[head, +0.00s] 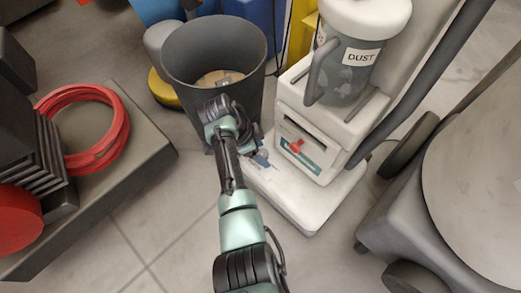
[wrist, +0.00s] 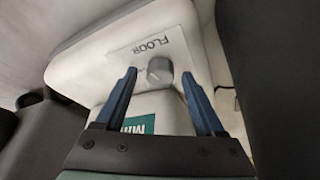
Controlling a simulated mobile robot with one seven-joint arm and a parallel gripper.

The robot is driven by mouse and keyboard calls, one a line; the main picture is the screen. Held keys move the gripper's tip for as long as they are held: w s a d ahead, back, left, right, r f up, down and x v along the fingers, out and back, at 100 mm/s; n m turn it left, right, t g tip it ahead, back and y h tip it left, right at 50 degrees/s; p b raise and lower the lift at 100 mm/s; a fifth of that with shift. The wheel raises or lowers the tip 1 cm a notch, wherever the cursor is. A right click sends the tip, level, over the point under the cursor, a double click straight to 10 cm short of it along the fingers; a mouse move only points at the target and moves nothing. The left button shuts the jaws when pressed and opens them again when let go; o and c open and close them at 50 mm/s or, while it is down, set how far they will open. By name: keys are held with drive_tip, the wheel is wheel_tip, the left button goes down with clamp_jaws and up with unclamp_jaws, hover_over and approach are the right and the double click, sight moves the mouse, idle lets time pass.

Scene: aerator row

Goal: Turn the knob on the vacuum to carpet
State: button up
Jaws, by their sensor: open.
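The vacuum (head: 325,115) is a white upright machine with a clear canister marked DUST. In the wrist view, a round grey knob (wrist: 160,71) sits on a pale plate with the word FLOOR beside it. No carpet marking is readable. My gripper (wrist: 159,76) is open and empty, with its blue fingers on either side of the knob in the picture; I cannot tell whether they touch it. In the head view my gripper (head: 262,159) is low at the left of the vacuum's front, above its white base. The grey knob cannot be made out there.
A red part (head: 297,146) shows on the vacuum's front panel by a teal label. A dark bin (head: 180,70) stands behind my arm. A grey platform (head: 115,170) with a red hose coil (head: 120,135) is at left. A large grey wheeled machine (head: 465,190) is at right.

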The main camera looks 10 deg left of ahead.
clamp_jaws()
drive_tip(key=shift+s+r+n+p, duration=0.1)
drive_tip(key=shift+n+p, duration=0.2)
drive_tip(key=shift+p, duration=0.2)
drive_tip(key=n+p, duration=0.1)
drive_tip(key=p, duration=0.1)
drive_tip(key=shift+r+n+t+y+p, duration=0.2)
drive_tip(key=shift+n+t+y+p, duration=0.1)
drive_tip(key=shift+n+p, duration=0.1)
drive_tip(key=n+t+y+p, duration=0.1)
drive_tip(key=n+p, duration=0.3)
drive_tip(key=shift+s+d+p, duration=0.15)
drive_tip(key=shift+p, duration=0.15)
drive_tip(key=n+p, duration=0.1)
drive_tip(key=n, duration=0.1)
drive_tip(key=n+t+y+p, duration=0.1)
drive_tip(key=n, duration=0.1)
drive_tip(key=shift+d+f+n+y+p, duration=0.1)
drive_tip(key=shift+f+n+y+p, duration=0.05)
drive_tip(key=shift+n+y+p, duration=0.2)
drive_tip(key=shift+f+n+y+p, duration=0.15)
drive_tip(key=shift+n+y+p, duration=0.55)
drive_tip(key=shift+n, duration=1.15)
